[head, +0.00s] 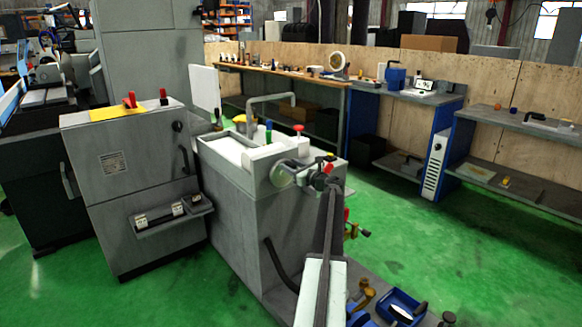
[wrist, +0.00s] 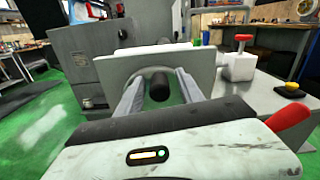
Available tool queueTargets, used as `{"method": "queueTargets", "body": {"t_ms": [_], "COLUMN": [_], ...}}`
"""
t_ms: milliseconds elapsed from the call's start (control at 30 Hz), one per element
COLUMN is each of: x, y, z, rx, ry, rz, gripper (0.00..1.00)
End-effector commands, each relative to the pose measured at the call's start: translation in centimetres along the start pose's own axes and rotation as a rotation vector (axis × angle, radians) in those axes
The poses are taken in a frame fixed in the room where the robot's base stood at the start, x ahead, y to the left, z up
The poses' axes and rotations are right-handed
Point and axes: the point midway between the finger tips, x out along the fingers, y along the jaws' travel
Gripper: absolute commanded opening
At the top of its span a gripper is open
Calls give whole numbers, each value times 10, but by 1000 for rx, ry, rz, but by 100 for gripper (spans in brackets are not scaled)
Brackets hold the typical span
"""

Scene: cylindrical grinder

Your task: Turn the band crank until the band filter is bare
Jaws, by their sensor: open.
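The band filter unit is the grey tank (head: 262,225) in the middle of the head view, with a white sheet (head: 228,150) lying in its top. A round, pale crank disc (head: 282,175) shows at its near end. In the wrist view, a black crank handle (wrist: 159,88) points towards me in front of a grey plate (wrist: 107,75). My gripper (wrist: 158,77) is open, with one finger on each side of the handle. I cannot tell whether either finger touches it. In the head view, my gripper (head: 305,177) is at the disc, and my arm partly hides that end.
A white block with a red knob (wrist: 240,62) stands right of the plate. A red lever (wrist: 290,122) is near at the lower right. A grey cabinet (head: 130,190) stands left of the tank. Benches (head: 420,95) line the back wall, with green floor clear before them.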

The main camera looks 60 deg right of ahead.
Motion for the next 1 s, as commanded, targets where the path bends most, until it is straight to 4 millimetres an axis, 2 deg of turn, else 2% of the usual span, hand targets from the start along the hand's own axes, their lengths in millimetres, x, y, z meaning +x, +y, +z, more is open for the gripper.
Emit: {"method": "queueTargets", "body": {"t_ms": [67,200,233,667,1000], "x": [0,0,0,-1,-1], "y": [0,0,0,4,19], "z": [0,0,0,1,2], "rx": [0,0,0,-66,-327], "ry": [0,0,0,0,0], "rz": [0,0,0,1,1], "gripper": [44,5,0,0,0]}}
